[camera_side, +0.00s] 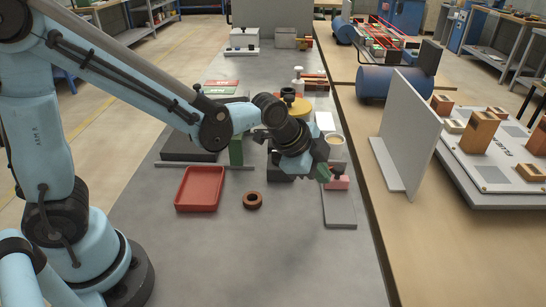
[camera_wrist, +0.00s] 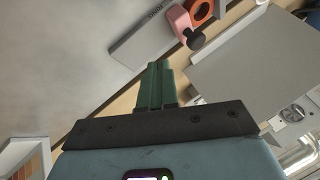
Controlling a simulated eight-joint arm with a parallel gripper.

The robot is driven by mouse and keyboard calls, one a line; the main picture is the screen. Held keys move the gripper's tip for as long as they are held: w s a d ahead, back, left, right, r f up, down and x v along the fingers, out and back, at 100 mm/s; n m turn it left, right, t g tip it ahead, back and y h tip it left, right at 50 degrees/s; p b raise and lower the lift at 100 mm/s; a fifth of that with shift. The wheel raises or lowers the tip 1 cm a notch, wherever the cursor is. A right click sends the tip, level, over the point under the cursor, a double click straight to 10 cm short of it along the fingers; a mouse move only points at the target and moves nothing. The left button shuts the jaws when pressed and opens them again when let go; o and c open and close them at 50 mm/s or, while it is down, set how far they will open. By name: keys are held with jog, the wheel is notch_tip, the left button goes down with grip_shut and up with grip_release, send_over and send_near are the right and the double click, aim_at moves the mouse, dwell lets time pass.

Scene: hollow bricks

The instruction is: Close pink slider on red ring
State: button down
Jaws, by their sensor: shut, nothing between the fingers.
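The pink slider (camera_side: 339,184) with a black knob sits on a flat grey rail plate (camera_side: 340,213) at the right edge of the grey table. In the wrist view the pink slider (camera_wrist: 179,19) is at the top, its black knob (camera_wrist: 195,39) pointing down right. The orange-red ring (camera_wrist: 204,9) lies close beside it, partly cut by the frame edge; I cannot tell whether they touch. My gripper (camera_side: 323,174) is just left of the slider in the side view. Its green fingers (camera_wrist: 157,68) are shut and empty, apart from the knob in the wrist view.
A red tray (camera_side: 199,188) and a dark reddish-brown ring (camera_side: 252,200) lie left of my gripper. A tan-rimmed cup (camera_side: 335,139) stands behind it. An upright grey panel (camera_side: 408,130) stands to the right. The table front is clear.

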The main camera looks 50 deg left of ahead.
aim_at(336, 171)
jog(key=w+f, duration=0.2)
jog(key=w, duration=0.1)
jog(key=shift+w+a, duration=0.15)
jog(key=shift+a, duration=0.05)
jog(key=shift+w+a, duration=0.25)
jog(key=shift+w, duration=0.45)
jog(key=shift+w+a+f, duration=0.1)
jog(key=shift+w+a, duration=0.15)
jog(key=shift+w, duration=0.3)
